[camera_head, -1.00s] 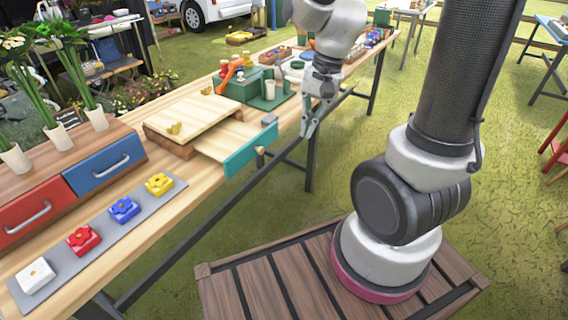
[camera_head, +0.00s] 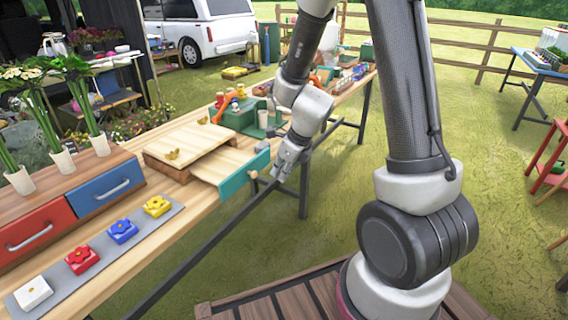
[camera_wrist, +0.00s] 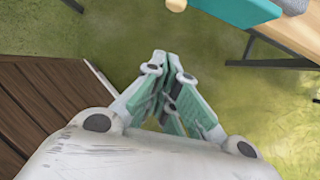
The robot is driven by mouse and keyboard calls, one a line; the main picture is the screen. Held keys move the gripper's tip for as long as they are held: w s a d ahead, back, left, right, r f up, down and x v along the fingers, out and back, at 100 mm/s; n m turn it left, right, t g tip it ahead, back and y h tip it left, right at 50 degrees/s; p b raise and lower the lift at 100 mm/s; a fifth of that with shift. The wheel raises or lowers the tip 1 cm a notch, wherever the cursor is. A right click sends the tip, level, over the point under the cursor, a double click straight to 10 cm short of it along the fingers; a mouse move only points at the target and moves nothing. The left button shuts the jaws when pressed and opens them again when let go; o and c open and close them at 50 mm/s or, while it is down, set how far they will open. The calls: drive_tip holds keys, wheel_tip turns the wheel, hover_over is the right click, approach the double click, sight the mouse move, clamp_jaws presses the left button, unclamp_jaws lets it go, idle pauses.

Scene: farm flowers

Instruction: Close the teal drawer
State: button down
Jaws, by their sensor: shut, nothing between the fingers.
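The teal drawer (camera_head: 240,180) sticks out from the front of the wooden board unit on the table and stands open. Its wooden knob (camera_head: 253,175) is on the outer face. My gripper (camera_head: 279,176) is just right of the drawer front, in front of its face. In the wrist view my gripper (camera_wrist: 168,58) has its fingertips together, with nothing between them. The drawer's teal front (camera_wrist: 240,9) shows at the top of that view, with the knob (camera_wrist: 177,5) at its left. The fingertips look apart from the drawer.
A red drawer (camera_head: 35,230) and a blue drawer (camera_head: 105,188) are shut at the left. A grey strip (camera_head: 105,249) holds several coloured flower blocks along the table edge. A green box (camera_head: 237,113) stands behind the teal drawer. Grass lies open in front of the table.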

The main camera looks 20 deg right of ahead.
drive_tip(key=w+a+f, duration=0.3)
drive_tip(key=w, duration=0.1)
drive_tip(key=shift+w+a+f, duration=0.15)
drive_tip(key=shift+a, duration=0.05)
idle(0.4)
